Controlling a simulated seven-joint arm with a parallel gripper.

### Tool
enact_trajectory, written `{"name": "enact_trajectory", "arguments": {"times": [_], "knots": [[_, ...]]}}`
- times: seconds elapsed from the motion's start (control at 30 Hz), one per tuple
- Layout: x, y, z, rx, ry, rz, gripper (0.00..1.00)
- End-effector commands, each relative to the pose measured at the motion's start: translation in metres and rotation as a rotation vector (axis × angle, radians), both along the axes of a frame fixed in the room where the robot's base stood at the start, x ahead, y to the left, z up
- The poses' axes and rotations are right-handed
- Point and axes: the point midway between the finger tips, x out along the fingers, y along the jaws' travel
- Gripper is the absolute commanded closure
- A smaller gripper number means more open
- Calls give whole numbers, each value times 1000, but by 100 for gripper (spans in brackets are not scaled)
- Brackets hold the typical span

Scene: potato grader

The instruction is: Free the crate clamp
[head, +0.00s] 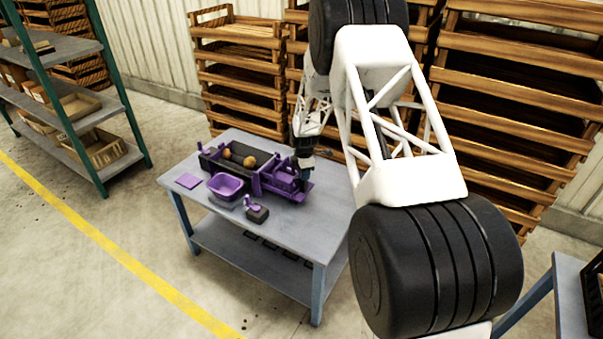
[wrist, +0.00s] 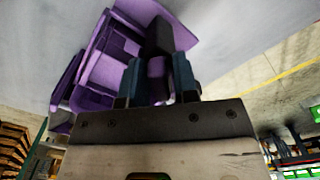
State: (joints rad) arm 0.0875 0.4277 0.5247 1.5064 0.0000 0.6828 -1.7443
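The purple potato grader (head: 285,180) stands on the grey table, with a dark trough (head: 212,161) holding round potatoes at its left. A purple crate (head: 227,186) sits at the trough's front. I cannot tell which part is the crate clamp. My gripper (head: 305,172) points down at the grader's right end. In the wrist view the gripper's blue fingers (wrist: 158,82) stand apart on either side of a short purple cylinder (wrist: 156,68), below a dark part (wrist: 160,36). A gap seems to show beside the cylinder; contact is hard to judge.
A small purple piece on a dark block (head: 257,213) and a flat purple plate (head: 188,181) lie on the table (head: 285,226). Wooden crate stacks (head: 240,75) rise behind it. A green shelf (head: 85,130) stands left. The table's front right is clear.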

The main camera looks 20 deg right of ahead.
Motion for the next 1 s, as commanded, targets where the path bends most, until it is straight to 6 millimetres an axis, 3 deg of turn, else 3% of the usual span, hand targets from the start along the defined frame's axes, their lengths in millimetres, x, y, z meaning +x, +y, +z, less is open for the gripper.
{"name": "enact_trajectory", "arguments": {"times": [0.47, 1.0], "knots": [[0, 0, 0, 0, 0, 35, 88], [0, 0, 0, 0, 0, 433, 88]]}}
